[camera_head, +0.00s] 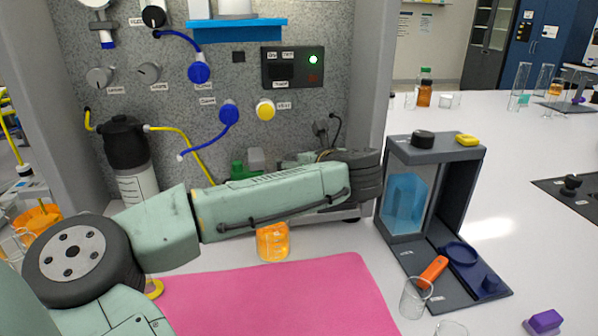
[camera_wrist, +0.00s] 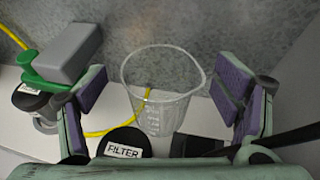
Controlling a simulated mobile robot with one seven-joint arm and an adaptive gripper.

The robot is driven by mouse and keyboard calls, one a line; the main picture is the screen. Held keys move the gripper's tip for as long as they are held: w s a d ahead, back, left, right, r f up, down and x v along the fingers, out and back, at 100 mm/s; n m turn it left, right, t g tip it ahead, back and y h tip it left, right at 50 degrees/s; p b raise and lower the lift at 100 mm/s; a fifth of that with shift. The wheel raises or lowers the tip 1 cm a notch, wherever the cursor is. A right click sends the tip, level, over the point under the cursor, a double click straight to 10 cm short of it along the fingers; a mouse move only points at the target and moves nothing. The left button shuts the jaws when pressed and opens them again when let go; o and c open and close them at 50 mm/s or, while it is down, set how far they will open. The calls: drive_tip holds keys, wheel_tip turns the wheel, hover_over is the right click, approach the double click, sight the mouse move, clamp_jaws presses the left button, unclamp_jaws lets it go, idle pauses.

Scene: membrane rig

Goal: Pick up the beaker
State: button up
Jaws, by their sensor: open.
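A clear, empty-looking beaker (camera_wrist: 162,95) with a pouring lip and white graduations stands in the middle of the wrist view. My gripper (camera_wrist: 165,88) is open, with one purple-padded finger on each side of the beaker. Gaps show between the pads and the glass, so it is not held. In the head view my forearm covers the spot, and I cannot make out this beaker or my fingertips there. Another beaker (camera_head: 273,243) with orange liquid stands below my forearm. A clear beaker (camera_head: 415,298) stands at the lower right.
A black FILTER cap (camera_wrist: 124,146) and a grey block with a green handle (camera_wrist: 50,68) lie close to my fingers. The rig's speckled panel (camera_head: 240,90) rises behind. A pink mat (camera_head: 270,300) lies in front. A grey stand (camera_head: 460,180) is on the right.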

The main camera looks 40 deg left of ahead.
drive_tip(key=shift+x, duration=1.15)
drive_tip(key=c, duration=1.3)
drive_tip(key=shift+s+r, duration=0.1)
drive_tip(key=shift+s, duration=0.1)
drive_tip(key=shift+s+d+r+b, duration=0.15)
drive_tip(key=shift+s+b, duration=0.05)
drive_tip(key=shift+b, duration=0.2)
wheel_tip(320, 180, up, 6)
drive_tip(key=b, duration=0.2)
drive_tip(key=s+d+b, duration=0.2)
drive_tip(key=s+d, duration=0.1)
drive_tip(key=s, duration=0.6)
drive_tip(key=s+d+b, duration=0.2)
drive_tip(key=s+d, duration=0.2)
drive_tip(key=s, duration=0.5)
drive_tip(key=shift+r, duration=0.25)
